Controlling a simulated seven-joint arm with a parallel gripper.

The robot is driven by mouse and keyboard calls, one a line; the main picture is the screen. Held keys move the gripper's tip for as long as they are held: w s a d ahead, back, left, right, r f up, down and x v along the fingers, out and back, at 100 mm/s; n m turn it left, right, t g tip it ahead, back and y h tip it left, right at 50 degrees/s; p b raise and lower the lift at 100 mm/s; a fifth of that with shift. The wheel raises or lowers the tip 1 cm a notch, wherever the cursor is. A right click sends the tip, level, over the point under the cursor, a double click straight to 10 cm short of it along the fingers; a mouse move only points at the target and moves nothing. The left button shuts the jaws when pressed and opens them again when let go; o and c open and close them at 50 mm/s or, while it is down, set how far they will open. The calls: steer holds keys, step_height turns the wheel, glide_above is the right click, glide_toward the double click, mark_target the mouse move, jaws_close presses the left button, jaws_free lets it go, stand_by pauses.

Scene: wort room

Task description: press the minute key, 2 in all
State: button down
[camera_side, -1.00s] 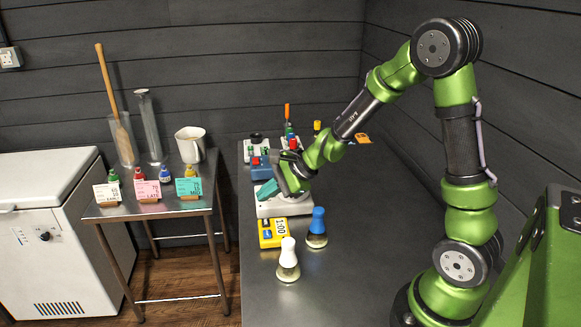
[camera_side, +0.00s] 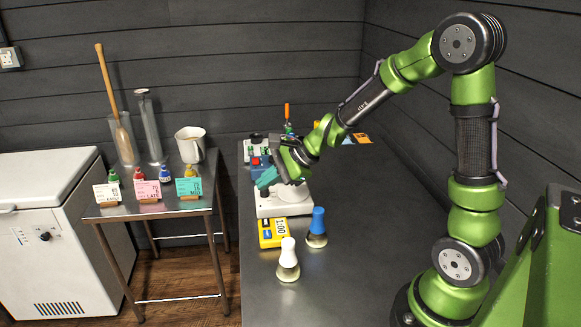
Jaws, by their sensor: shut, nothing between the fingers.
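The yellow timer (camera_side: 272,233) lies on the metal bench, with a pale display that seems to read 1:00 and darker keys at its left. Which key is the minute key is too small to tell.
A white device with a round plate (camera_side: 284,202) stands just behind the timer. A blue-topped shaker (camera_side: 317,228) and a white-topped one (camera_side: 288,261) stand close to its right and front. More devices crowd the back. The bench front is clear.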

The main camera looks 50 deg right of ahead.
mark_target(269, 222)
steer(key=shift+f, duration=4.3)
steer(key=shift+f, duration=0.15)
steer(key=shift+f, duration=0.25)
steer(key=shift+f, duration=0.4)
steer(key=shift+r, duration=0.85)
steer(key=shift+r, duration=2.5)
